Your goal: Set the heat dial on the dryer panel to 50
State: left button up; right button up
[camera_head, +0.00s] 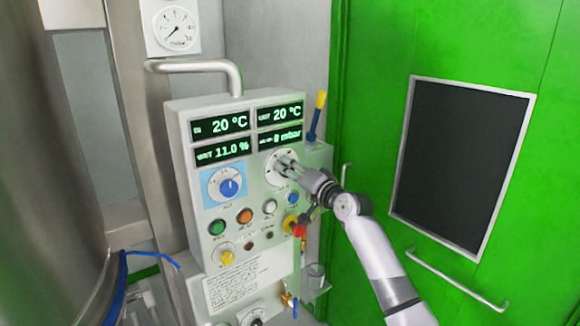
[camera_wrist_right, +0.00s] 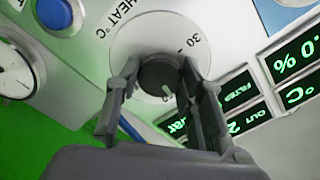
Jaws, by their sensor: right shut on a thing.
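The heat dial (camera_head: 272,165) is on the right half of the grey dryer panel (camera_head: 180,135), under the displays. In the right wrist view its round white scale plate (camera_wrist_right: 125,45) shows "HEAT °C" and the number 30. My right gripper (camera_head: 296,171) is shut on the dark knob (camera_wrist_right: 158,76) of this dial, one finger on each side. A small pale mark shows on the knob, but the setting it points to cannot be read. My left gripper is not in view.
Displays (camera_head: 222,124) read 20 °C twice and 11.0 %. A blue-knobbed dial (camera_head: 230,188) sits left of the heat dial. Buttons (camera_head: 245,216) and a red-and-yellow switch (camera_head: 294,226) lie below. A blue-and-yellow lever (camera_head: 316,115) stands above right. A green door (camera_head: 380,60) is at right.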

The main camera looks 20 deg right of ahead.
jog(key=shift+m+p, duration=0.95)
jog(key=shift+m, duration=0.95)
jog(key=o, duration=1.1)
jog(key=shift+o, duration=0.2)
jog(key=v, duration=1.2)
